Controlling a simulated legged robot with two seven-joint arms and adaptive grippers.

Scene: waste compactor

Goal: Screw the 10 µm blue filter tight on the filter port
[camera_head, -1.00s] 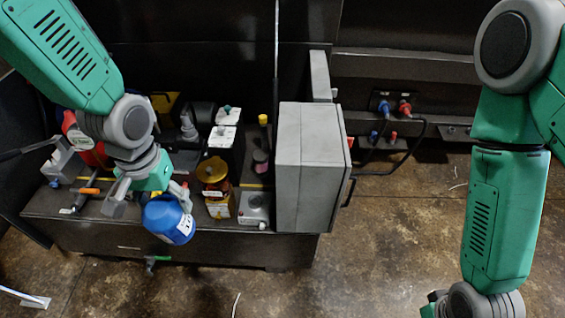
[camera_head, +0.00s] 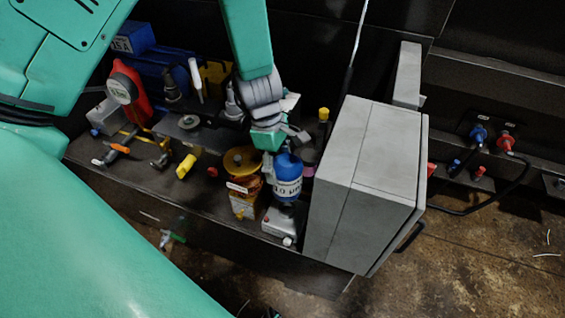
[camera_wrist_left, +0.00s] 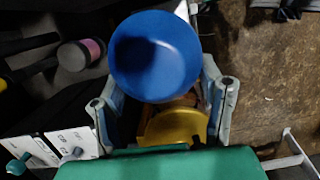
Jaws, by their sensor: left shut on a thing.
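The blue filter (camera_head: 288,180), with a white label reading about 10 µm, hangs in my left gripper (camera_head: 283,148). It is roughly upright, over the small grey-white box (camera_head: 282,222) at the bench's front edge. The filter port is hidden under it; I cannot tell if they touch. In the left wrist view the filter's round blue end (camera_wrist_left: 155,52) shows between the two grey fingers, which are shut on it. My right gripper is not in view.
An amber container (camera_head: 243,190) stands close left of the filter. A large grey cabinet (camera_head: 365,180) stands close to its right, and a yellow-capped item (camera_head: 323,116) behind. Tools and a red object (camera_head: 130,95) crowd the bench's left side.

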